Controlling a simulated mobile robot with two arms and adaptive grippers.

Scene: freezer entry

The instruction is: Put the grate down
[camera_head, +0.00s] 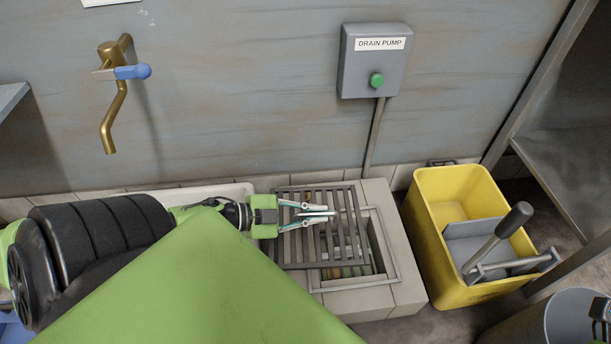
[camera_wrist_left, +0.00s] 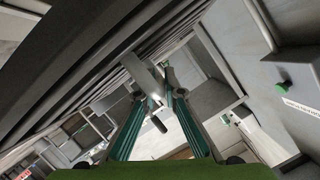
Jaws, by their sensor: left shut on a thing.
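The grey barred grate (camera_head: 316,188) is over the left part of the square drain opening, offset from its rim (camera_head: 393,255). The right part of the opening is uncovered, and inside it shows through the bars. Whether the grate touches the rim is hard to tell. My left gripper (camera_head: 318,212) reaches in from the left and is shut on the grate's bars. In the left wrist view the grate's bars (camera_wrist_left: 75,60) fill the upper left, close to the left gripper (camera_wrist_left: 150,92).
A yellow mop bucket (camera_head: 427,225) with a grey wringer handle (camera_head: 500,235) stands right of the drain. A drain pump box (camera_head: 372,75) and a brass tap (camera_head: 113,110) are on the wall behind. A metal bin (camera_head: 560,325) and a shelf (camera_head: 575,170) are at the right.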

